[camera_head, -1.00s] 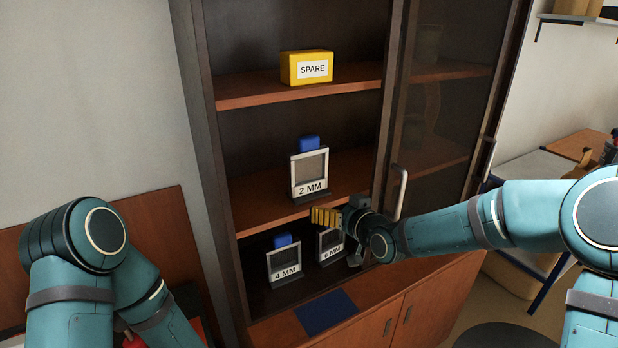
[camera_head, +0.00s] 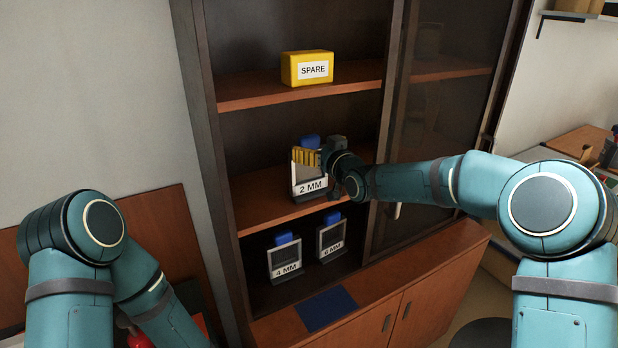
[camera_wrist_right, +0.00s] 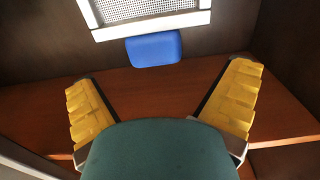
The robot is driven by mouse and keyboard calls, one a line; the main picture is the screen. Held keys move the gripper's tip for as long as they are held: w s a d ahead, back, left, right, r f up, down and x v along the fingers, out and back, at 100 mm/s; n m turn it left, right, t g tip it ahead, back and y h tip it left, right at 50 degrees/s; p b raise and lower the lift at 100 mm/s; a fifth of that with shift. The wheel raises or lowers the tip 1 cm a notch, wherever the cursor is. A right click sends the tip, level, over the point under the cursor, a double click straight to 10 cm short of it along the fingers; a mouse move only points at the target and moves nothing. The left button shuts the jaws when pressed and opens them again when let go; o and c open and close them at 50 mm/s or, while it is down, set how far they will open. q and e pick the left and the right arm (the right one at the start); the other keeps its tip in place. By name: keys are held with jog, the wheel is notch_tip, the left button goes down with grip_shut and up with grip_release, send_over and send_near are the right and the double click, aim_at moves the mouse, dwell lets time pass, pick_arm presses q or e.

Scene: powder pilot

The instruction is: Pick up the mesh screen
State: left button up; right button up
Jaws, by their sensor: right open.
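The mesh screen marked 2 MM (camera_head: 310,187) stands upright on the middle shelf, with a pale frame and a blue block handle (camera_head: 310,141) on top. My right gripper (camera_head: 304,156) is in front of its upper part in the head view and hides some of the mesh. In the right wrist view its two yellow fingers (camera_wrist_right: 164,74) are wide apart and empty. There the blue handle (camera_wrist_right: 154,49) lies beyond and between the fingertips, with the perforated mesh (camera_wrist_right: 150,9) past it. The fingers do not touch the handle. My left gripper is out of view.
Two similar screens, marked 4 MM (camera_head: 286,258) and probably 6 MM (camera_head: 332,238), stand on the lower level. A yellow SPARE box (camera_head: 307,68) sits on the upper shelf. A dark blue mat (camera_head: 326,309) lies on the cabinet ledge. A glass door (camera_head: 437,130) stands at the right.

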aim_at(312, 140)
jog(key=shift+p+x, duration=0.6)
jog(key=shift+x, duration=1.9)
jog(key=shift+d+r, duration=0.2)
jog(key=c, duration=1.4)
